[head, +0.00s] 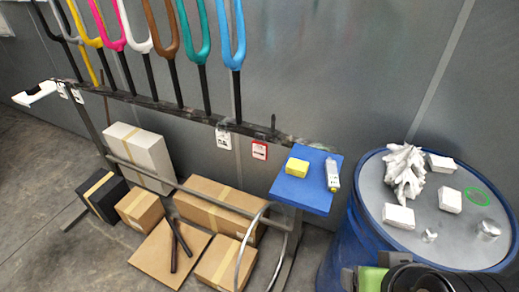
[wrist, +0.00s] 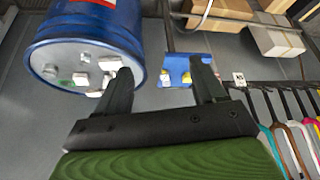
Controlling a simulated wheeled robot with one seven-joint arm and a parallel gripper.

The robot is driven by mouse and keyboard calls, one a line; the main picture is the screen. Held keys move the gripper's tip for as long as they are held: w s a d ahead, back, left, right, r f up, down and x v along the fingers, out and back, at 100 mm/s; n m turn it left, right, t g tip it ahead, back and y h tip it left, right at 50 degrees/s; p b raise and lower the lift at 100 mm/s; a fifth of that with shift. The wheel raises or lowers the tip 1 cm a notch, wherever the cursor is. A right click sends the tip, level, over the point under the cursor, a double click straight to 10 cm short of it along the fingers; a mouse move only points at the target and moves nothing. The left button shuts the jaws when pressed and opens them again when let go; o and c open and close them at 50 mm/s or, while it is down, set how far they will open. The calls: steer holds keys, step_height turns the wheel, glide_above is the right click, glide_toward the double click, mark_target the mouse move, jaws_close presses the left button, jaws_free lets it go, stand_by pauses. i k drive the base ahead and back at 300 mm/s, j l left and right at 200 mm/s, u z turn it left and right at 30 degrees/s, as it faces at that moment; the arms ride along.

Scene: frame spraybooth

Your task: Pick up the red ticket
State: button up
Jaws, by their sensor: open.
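The red ticket (head: 259,150), a small white card with a red border, hangs from the dark rack rail just left of the blue shelf in the head view. I cannot make it out in the wrist view, where a finger may hide it. A white ticket (head: 222,138) hangs to its left; a white ticket also shows in the wrist view (wrist: 239,78). My gripper (wrist: 160,70) is open and empty, its fingers spread in front of the drum and shelf, apart from the tickets. Green and black parts of my arm show at the head view's lower right.
The blue shelf (head: 295,190) holds a yellow block (head: 297,167) and a white tube (head: 332,175). A blue drum (head: 378,200) bears crumpled white cloth (head: 405,170) and several white blocks. Coloured forks (head: 232,40) stand along the rail (head: 160,103). Cardboard boxes (head: 205,207) sit below.

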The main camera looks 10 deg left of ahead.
mark_target(260, 150)
steer(key=k+j, duration=0.2)
steer(key=j, duration=0.15)
steer(key=k+j, duration=0.25)
steer(key=j+u, duration=0.2)
steer(key=j, duration=1.2)
steer(key=i+j, duration=0.2)
steer(key=i, duration=0.3)
steer(key=i+j+u, duration=0.15)
steer(key=i, duration=0.65)
